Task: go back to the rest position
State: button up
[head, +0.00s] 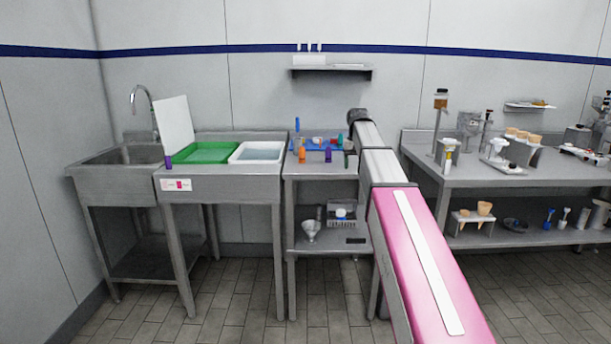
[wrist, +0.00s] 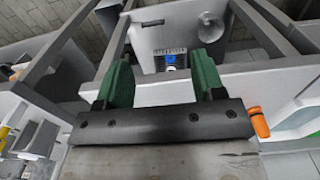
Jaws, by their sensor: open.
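My gripper (wrist: 162,78) is open in the wrist view, with its two green fingers apart and nothing held between them. Past the fingers, the front edge of the small steel stand and its lower shelf show. In the head view my pink and grey arm reaches forward to the right side of that stand (head: 338,171). The arm's far end is beside the stand's top, and the gripper is mostly hidden there. An orange bottle (head: 302,156) stands on the stand's top; an orange object (wrist: 259,122) also shows just right of the gripper in the wrist view.
A blue tray (head: 313,147) with small items and a purple bottle (head: 327,154) are on the stand. A funnel (head: 311,230) and a wire basket (head: 342,215) sit below. Left are a green tray (head: 205,152) and a sink (head: 125,153); right is a table (head: 455,178) with cones.

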jog(key=s+f, duration=0.6)
jog(key=f, duration=0.5)
jog(key=s+f, duration=0.6)
jog(key=f, duration=0.5)
jog(key=s+f, duration=1.6)
jog(key=s, duration=0.2)
jog(key=shift+f, duration=0.25)
